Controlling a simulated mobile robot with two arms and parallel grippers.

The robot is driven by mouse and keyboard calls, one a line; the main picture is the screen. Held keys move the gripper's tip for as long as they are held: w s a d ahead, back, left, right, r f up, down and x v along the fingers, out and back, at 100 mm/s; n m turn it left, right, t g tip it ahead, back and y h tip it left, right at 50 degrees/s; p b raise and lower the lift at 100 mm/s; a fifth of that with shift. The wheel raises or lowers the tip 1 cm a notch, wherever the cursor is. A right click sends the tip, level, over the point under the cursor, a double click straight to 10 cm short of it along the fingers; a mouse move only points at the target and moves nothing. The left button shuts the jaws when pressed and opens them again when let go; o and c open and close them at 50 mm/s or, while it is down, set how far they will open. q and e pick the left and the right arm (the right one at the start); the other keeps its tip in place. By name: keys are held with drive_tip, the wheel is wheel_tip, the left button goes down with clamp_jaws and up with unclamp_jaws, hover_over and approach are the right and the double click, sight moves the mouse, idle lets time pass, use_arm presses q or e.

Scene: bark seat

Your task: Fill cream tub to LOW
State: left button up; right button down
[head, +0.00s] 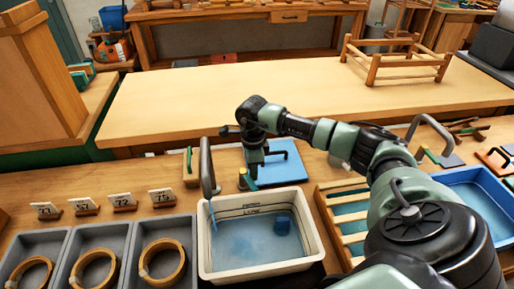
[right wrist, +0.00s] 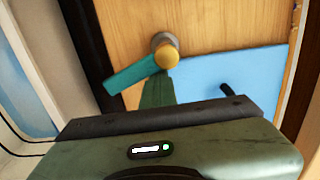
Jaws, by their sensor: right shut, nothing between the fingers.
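The cream tub (head: 205,262) stands in front of me with blue-tinted water (head: 250,243) and a small blue block (head: 283,223) in it. Dark marks with small lettering run along its far inner wall; I cannot read the level exactly against them. A dark curved spout (head: 207,170) hangs over its left far corner, with a thin blue streak below it. My right gripper (head: 254,174) is shut and empty, pointing down at the tap lever behind the tub. The right wrist view shows the teal lever (right wrist: 130,75) with its yellow pivot cap (right wrist: 167,57) beside the gripper's finger (right wrist: 158,88).
A blue board (head: 285,165) lies behind the lever. A wooden slatted rack (head: 345,212) and a blue tray (head: 483,195) are to the right. Grey bins with wooden rings (head: 162,262) and number cards (head: 163,196) are to the left. A long bench (head: 230,95) stands behind.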

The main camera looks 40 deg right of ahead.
drive_tip(key=shift+s+a, duration=0.3)
drive_tip(key=shift+a, duration=0.3)
wheel_tip(320, 180, up, 6)
drive_tip(key=d+p, duration=0.1)
drive_tip(key=p, duration=0.2)
drive_tip(key=shift+s+d, duration=0.15)
drive_tip(key=shift+d, duration=0.2)
drive_tip(key=shift+r+p, duration=0.1)
drive_tip(key=shift+p, duration=0.25)
